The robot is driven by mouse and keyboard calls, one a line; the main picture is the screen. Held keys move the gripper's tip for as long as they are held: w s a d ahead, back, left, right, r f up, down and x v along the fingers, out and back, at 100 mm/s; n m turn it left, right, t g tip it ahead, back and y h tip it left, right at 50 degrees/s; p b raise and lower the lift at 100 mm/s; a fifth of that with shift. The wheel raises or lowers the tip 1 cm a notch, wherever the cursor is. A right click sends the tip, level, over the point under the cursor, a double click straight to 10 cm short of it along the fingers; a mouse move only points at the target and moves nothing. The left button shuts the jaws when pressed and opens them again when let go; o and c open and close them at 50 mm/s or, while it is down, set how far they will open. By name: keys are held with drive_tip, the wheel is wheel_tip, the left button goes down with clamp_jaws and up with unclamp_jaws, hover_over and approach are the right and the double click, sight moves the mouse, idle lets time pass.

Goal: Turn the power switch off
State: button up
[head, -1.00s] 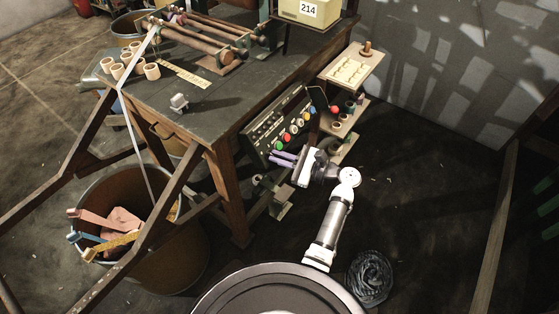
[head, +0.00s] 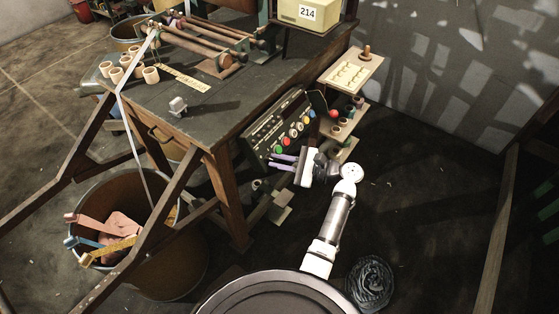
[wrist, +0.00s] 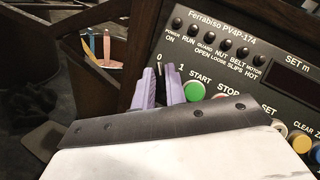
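The dark control panel (head: 262,135) is tilted on the front of the workbench. In the wrist view its face (wrist: 245,55) reads "Ferrabiso PV4P-174". The power switch (wrist: 162,68) is at the panel's left end, near the marks 0 and 1 and below the POWER ON lamp (wrist: 177,23). My gripper (wrist: 160,80) has its two purple fingers apart, one on each side of the switch area. Its tips are close to the panel; I cannot tell whether they touch. The fingers partly hide the switch, so its position is unclear.
A green START button (wrist: 194,91) and a red STOP button (wrist: 229,97) sit just right of the fingers. Shelves with a pegged board (head: 352,72) stand right of the panel. A bin (head: 160,262) stands at left. A dark coil (head: 370,282) lies on the floor.

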drive_tip(key=o, duration=0.3)
drive_tip(key=b+v, duration=0.2)
drive_tip(key=v, duration=1.2)
drive_tip(key=shift+a+r, duration=0.1)
